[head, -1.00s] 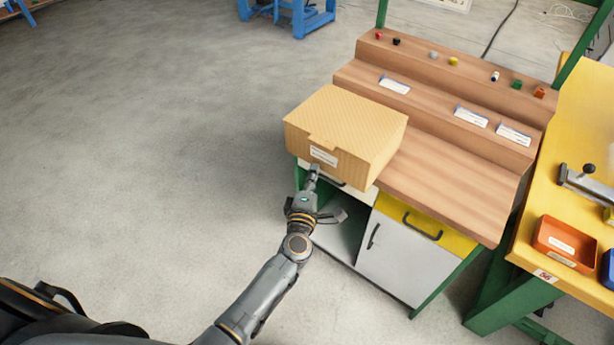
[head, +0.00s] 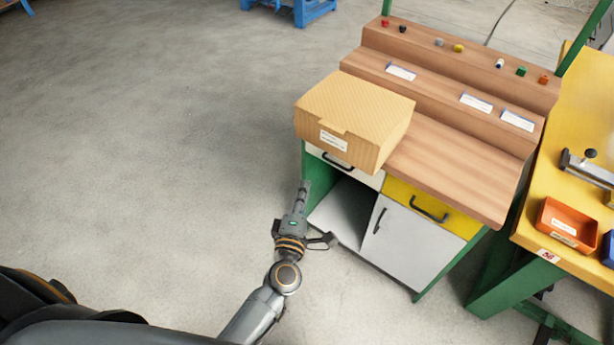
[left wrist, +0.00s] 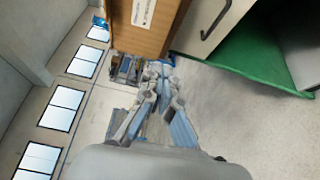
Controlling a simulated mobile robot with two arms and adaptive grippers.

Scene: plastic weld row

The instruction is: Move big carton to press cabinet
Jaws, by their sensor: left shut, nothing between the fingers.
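The big carton (head: 355,115) is a tan box with a white label, closed, resting on the left end of the wooden workbench top (head: 450,175). Its labelled front face also shows at the top of the left wrist view (left wrist: 145,25). The cabinet (head: 410,240) under the bench has a grey door, a yellow drawer, a pale drawer and an open bay (head: 345,210); I cannot tell whether it is the press cabinet. My left gripper (head: 304,186) is shut and empty, below and in front of the carton, apart from it. My right gripper is not in view.
A yellow table (head: 575,190) with an orange bin (head: 567,225) and a blue bin stands at the right. Small coloured buttons line the bench's upper ledge. A blue stand (head: 305,10) is at the back. The floor at left is clear.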

